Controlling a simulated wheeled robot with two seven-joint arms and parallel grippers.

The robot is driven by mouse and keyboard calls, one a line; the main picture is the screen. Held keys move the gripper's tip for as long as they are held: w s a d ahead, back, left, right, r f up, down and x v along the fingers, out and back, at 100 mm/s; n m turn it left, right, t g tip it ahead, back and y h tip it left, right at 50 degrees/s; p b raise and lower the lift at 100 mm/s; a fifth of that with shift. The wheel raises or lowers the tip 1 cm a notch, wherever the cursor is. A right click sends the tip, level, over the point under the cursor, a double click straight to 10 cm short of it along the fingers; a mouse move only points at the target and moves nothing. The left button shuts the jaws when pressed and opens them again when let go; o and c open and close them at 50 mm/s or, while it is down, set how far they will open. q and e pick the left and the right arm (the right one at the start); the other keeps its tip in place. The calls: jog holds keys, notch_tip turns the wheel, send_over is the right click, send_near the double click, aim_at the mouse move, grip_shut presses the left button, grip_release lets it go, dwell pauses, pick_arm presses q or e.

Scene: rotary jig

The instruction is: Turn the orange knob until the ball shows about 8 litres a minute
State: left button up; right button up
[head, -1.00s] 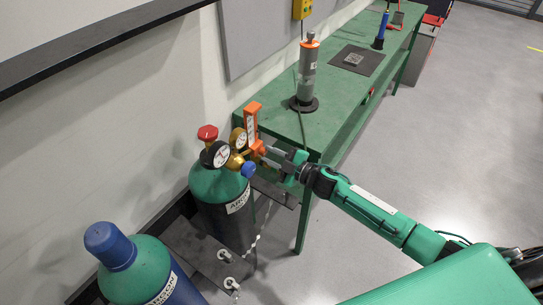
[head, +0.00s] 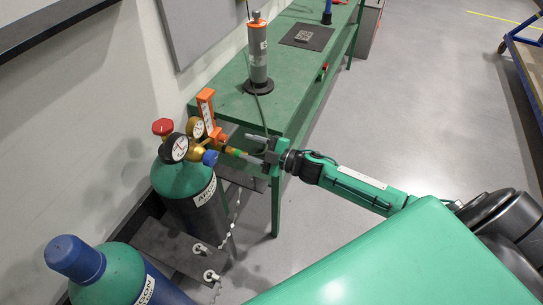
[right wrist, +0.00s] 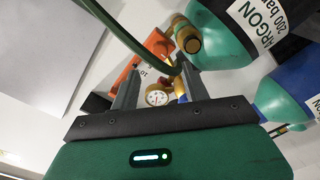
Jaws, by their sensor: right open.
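The orange flowmeter (head: 206,108) stands upright on the brass regulator of the argon cylinder (head: 183,180). Its orange lower part (head: 216,137) is where the knob would be; I cannot clearly separate the knob from the body. The flowmeter also shows in the right wrist view (right wrist: 155,45), partly behind the green hose. The ball and scale are too small to read. My right gripper (head: 247,151) is open, just right of the flowmeter and apparently apart from it. In the right wrist view a gauge (right wrist: 158,95) shows between its fingers. My left gripper is not in view.
A blue-capped cylinder (head: 75,262) stands at the front left. A red valve handwheel (head: 162,127) and a gauge (head: 174,147) sit left of the flowmeter. The green bench (head: 225,103) carries a grey and orange device (head: 258,60). Open floor lies to the right.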

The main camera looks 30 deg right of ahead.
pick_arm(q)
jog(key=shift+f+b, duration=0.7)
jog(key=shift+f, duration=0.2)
pick_arm(e)
jog(key=v, duration=0.7)
jog(key=shift+s+d, duration=0.15)
jog(key=shift+s, duration=0.1)
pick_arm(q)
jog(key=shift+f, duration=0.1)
pick_arm(e)
jog(key=m+b, duration=0.3)
jog(key=m, duration=0.2)
send_near(226, 140)
jog(key=x, duration=0.7)
jog(key=shift+d, duration=0.15)
jog(key=shift+x, duration=0.75)
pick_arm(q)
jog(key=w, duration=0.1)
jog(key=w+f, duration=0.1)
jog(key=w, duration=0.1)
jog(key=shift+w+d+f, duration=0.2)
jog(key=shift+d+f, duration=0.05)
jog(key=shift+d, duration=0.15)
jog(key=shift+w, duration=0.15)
